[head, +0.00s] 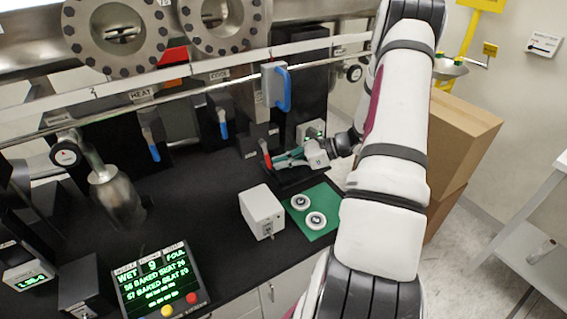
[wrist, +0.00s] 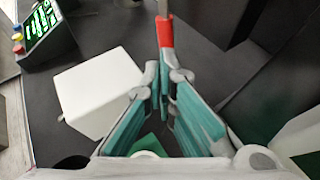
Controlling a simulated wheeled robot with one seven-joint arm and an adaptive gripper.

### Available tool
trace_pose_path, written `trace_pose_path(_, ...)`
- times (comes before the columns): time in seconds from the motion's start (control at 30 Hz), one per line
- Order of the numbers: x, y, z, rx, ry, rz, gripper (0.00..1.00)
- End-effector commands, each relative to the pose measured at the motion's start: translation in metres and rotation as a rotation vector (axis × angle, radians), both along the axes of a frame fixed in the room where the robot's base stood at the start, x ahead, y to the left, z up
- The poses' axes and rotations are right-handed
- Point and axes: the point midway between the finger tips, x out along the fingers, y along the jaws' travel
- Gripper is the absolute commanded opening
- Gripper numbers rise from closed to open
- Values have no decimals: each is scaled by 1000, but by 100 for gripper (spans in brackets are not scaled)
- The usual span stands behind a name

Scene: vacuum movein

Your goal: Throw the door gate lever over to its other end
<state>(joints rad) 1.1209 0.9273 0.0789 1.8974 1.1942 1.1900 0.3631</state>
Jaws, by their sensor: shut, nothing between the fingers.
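A lever with a red grip (head: 266,159) stands on the dark bench at the back, beside my gripper (head: 277,160). In the wrist view the red grip (wrist: 166,32) is at top centre, on a thin metal rod. My gripper (wrist: 165,76) is shut there with nothing between its teal-padded fingers. The fingertips are right at the lower end of the red grip; I cannot tell whether they touch it. The lever's base is mostly hidden, and its small label is too small to read.
A white box (head: 262,211) and a green mat (head: 318,205) with two round white pieces lie in front of my gripper. Blue-handled levers (head: 153,149) hang along the back. A lit display (head: 155,280) stands front left. Cardboard boxes (head: 465,135) are behind my arm.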

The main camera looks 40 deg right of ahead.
Motion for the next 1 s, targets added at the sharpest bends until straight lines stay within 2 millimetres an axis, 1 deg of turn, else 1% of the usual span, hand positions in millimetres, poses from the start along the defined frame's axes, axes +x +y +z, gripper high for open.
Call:
trace_pose_path(0.03, 3, 2, -6, 36, -7, -2, 0)
trace_pose_path(0.13, 6, 10, -12, 139, -33, -3, 0)
trace_pose_path(0.37, 9, 24, -14, 318, -81, -1, 0)
trace_pose_path(0.43, 8, 24, -11, 308, -79, 2, 0)
trace_pose_path(1.0, 8, 26, -10, 309, -81, 8, 0)
